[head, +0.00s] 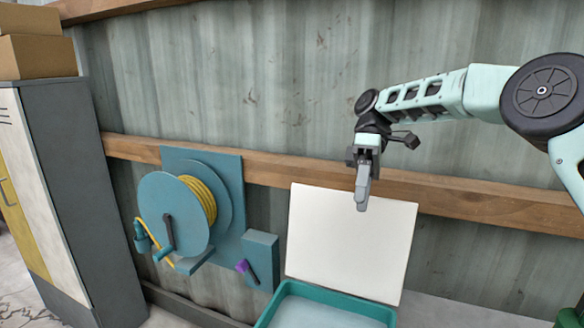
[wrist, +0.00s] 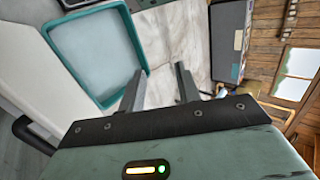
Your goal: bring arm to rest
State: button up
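My arm reaches in from the right in the head view, bent at the wrist. My gripper (head: 363,190) points down in front of the white panel on the wall. In the wrist view my gripper (wrist: 160,72) has its two fingers apart with nothing between them. It is apart from the things around it.
A white panel (head: 345,245) stands behind a teal tray (head: 272,310), which also shows in the wrist view (wrist: 137,45). A blue hose reel (head: 170,215) with yellow hose hangs left of it. A grey cabinet (head: 85,190) with cardboard boxes (head: 35,57) on top stands far left.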

jog(key=s+a+f+m+t+h+b, duration=0.1)
jog(key=s+a+f+t, duration=0.15)
jog(key=s, duration=0.45)
jog(key=s+a+f+m+t+h+b, duration=0.1)
jog(key=s+a+f+b, duration=0.1)
jog(key=s+a, duration=0.35)
jog(key=s+d+f+m+t, duration=0.1)
jog(key=s+d+f, duration=0.2)
jog(key=s, duration=0.3)
jog(key=s+d+f+m+t+b, duration=0.1)
jog(key=s+d+f+t, duration=0.1)
jog(key=s, duration=0.4)
jog(key=s+d+f+m+t+b, duration=0.1)
jog(key=s+d+f+t, duration=0.1)
jog(key=s+f, duration=0.3)
jog(key=shift+s+d+h, duration=0.4)
jog(key=shift+s+d, duration=0.3)
jog(key=shift+d, duration=0.15)
